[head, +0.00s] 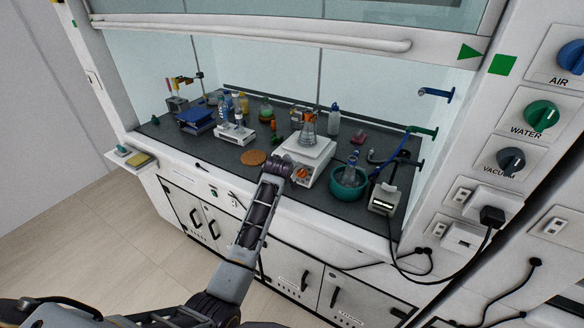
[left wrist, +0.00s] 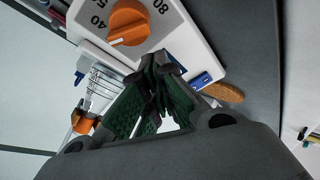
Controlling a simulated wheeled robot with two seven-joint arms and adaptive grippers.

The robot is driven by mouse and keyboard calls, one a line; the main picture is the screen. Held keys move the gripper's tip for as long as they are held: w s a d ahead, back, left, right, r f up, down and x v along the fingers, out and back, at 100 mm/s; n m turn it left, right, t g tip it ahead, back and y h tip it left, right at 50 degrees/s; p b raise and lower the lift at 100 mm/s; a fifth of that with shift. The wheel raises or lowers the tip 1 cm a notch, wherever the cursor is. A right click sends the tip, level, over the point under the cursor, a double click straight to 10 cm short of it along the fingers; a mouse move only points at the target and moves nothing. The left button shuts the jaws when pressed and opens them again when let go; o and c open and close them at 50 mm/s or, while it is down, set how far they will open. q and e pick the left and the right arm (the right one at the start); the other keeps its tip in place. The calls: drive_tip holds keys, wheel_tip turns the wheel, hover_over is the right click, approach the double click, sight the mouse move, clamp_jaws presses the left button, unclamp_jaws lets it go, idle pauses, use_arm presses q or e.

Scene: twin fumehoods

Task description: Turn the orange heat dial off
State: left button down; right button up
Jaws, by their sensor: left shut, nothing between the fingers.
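The orange heat dial (head: 301,173) is on the front face of the white hotplate (head: 310,150). In the left wrist view the dial (left wrist: 129,20) is at the top, between the printed numbers 40 and 80. A pale pointer line on it faces the lower left of the picture. My left gripper (left wrist: 160,72) is shut and empty, its dark fingertips just below the dial in that view, seemingly apart from it. In the head view my left gripper (head: 283,163) is at the hotplate's front left and hides part of it. My right gripper is not in view.
A flask (head: 308,125) stands on the hotplate. A teal bowl (head: 348,187) holding glassware stands to its right. A cork-coloured disc (head: 253,157) lies to the left, and a bottle rack (head: 236,134) stands behind it. Bare bench surface shows around the disc.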

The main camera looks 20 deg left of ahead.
use_arm(q)
drive_tip(key=shift+w+a+r, duration=0.25)
drive_tip(key=shift+w+a, duration=0.05)
drive_tip(key=shift+a, duration=0.35)
drive_tip(key=shift+s+a, duration=0.1)
drive_tip(key=shift+s, duration=0.1)
drive_tip(key=shift+s+r, duration=0.15)
drive_tip(key=shift+s, duration=0.1)
drive_tip(key=v, duration=0.9)
drive_tip(key=shift+r+b, duration=0.25)
drive_tip(key=shift+b, duration=0.15)
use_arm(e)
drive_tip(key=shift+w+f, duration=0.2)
use_arm(q)
drive_tip(key=shift+w, duration=0.1)
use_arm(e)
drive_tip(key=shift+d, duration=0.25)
